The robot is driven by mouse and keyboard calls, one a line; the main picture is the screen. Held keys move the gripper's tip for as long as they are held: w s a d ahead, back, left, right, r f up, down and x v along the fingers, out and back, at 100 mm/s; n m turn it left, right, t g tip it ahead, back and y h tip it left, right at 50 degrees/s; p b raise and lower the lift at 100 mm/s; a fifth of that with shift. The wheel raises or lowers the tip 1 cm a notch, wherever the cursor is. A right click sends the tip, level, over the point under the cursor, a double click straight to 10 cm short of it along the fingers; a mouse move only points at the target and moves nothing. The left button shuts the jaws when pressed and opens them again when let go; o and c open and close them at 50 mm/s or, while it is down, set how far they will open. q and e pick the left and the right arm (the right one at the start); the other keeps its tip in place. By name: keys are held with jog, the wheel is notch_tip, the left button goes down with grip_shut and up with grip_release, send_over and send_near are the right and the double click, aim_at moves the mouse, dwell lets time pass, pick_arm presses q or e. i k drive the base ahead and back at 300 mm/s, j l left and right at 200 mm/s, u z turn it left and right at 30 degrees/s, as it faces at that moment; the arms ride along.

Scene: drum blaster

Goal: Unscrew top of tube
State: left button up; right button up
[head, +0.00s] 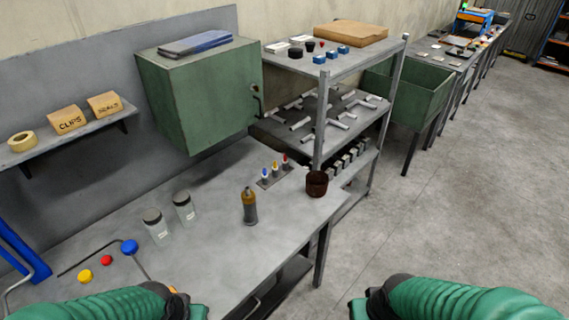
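A grey bottle with an amber-brown upper part (249,206) stands upright near the right part of the workbench (215,260). Two clear jars with dark lids (156,226) (184,207) stand to its left. Small upright pieces with blue, yellow and red tops (275,170) stand in a row on a grey base behind the bottle. I cannot tell which of these is the tube. Only green ribbed parts of my two arms show along the bottom edge; neither gripper is in view.
A dark brown cup (316,184) stands at the bench's right corner. Blue, red and yellow knobs (129,247) (106,260) (85,277) and thin rods lie at the left. A green cabinet (200,95) overhangs the back. Metal shelves (384,62) stand behind; open floor is right.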

aim_at(251, 218)
jog(key=l+u, duration=0.1)
jog(key=u, duration=0.3)
jog(key=i+l+u, duration=0.1)
jog(key=u, duration=0.35)
jog(key=l+u, duration=0.2)
jog(key=u, duration=0.2)
jog(key=l+u, duration=0.15)
jog(key=u, duration=0.3)
jog(key=l+u, duration=0.15)
jog(key=l, duration=0.3)
jog(key=l+u, duration=0.15)
jog(key=l, duration=0.35)
jog(key=k+l+u, duration=0.1)
jog(key=l, duration=0.3)
jog(key=k+l+u, duration=0.15)
jog(key=l, duration=0.3)
jog(key=i+l, duration=0.15)
jog(key=l, duration=0.2)
jog(key=i+l, duration=0.15)
jog(key=l, duration=0.15)
